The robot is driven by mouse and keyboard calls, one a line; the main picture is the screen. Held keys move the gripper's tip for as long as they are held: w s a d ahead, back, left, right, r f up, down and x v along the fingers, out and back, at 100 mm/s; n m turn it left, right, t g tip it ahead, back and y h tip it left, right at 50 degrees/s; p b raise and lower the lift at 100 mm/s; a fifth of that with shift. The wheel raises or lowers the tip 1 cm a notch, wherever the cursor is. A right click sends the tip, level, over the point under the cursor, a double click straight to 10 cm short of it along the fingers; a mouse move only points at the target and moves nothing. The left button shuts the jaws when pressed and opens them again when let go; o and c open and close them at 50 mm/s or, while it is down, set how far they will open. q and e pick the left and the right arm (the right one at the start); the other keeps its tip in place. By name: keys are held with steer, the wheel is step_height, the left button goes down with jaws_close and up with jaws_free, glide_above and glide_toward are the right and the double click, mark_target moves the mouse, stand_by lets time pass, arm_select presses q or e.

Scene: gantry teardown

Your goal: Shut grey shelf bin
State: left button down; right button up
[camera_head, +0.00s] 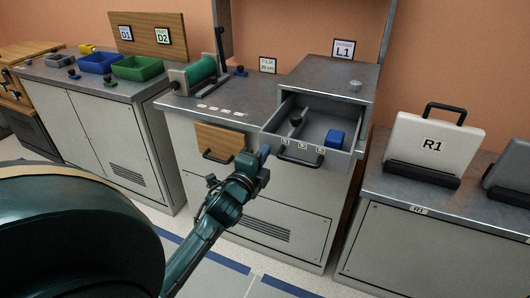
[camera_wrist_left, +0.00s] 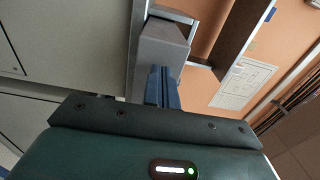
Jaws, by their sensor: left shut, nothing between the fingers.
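The grey shelf bin (camera_head: 342,160) is pulled out of the grey shelf unit (camera_head: 335,73) in the head view. Its inside is open to view from above and holds a blue block (camera_head: 334,139) and a dark knobbed part (camera_head: 296,121). A dark handle (camera_head: 300,158) is on its front. My left gripper (camera_head: 264,152) is shut and empty, close to the left end of the bin's front; I cannot tell whether it touches. In the left wrist view the shut fingers (camera_wrist_left: 162,88) point at a grey box-shaped surface (camera_wrist_left: 163,45). My right gripper is not in view.
A wooden-fronted drawer (camera_head: 219,139) with a dark handle is left of the bin. A green spool (camera_head: 200,70) stands on the counter behind it. A white R1 case (camera_head: 433,145) stands on the right counter. Blue (camera_head: 98,62) and green trays (camera_head: 138,68) are at left.

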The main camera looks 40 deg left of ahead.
arm_select(q)
steer(key=shift+w+a, duration=0.15)
steer(key=shift+w, duration=0.45)
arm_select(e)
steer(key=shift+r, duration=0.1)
